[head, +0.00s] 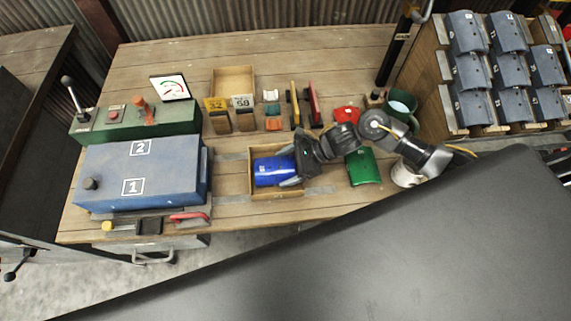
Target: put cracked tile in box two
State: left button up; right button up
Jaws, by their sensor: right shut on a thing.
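A glossy blue tile (268,171) lies in or just above a shallow wooden tray (252,190) in the middle of the bench. My right gripper (292,176) comes in from the right and is shut on the right end of this tile. I cannot make out a crack on it. A green tile (363,167) and a red tile (347,114) are to the right, near my arm. A large blue box (140,170) stands at the left, with the numbers 1 and 2 on its top; it looks closed. My left gripper is not in view.
A green control panel (135,121) with a lever and a dial gauge (170,87) stands behind the blue box. Number cards (215,105) and small upright pieces stand behind the tray. A green mug (400,107) and a rack of blue-grey tiles (490,75) are at right.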

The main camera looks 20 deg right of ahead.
jog(key=shift+f, duration=0.15)
jog(key=o, duration=1.1)
jog(key=shift+r, duration=0.25)
jog(key=b+v, duration=0.2)
jog(key=v, duration=1)
jog(key=shift+f, duration=0.1)
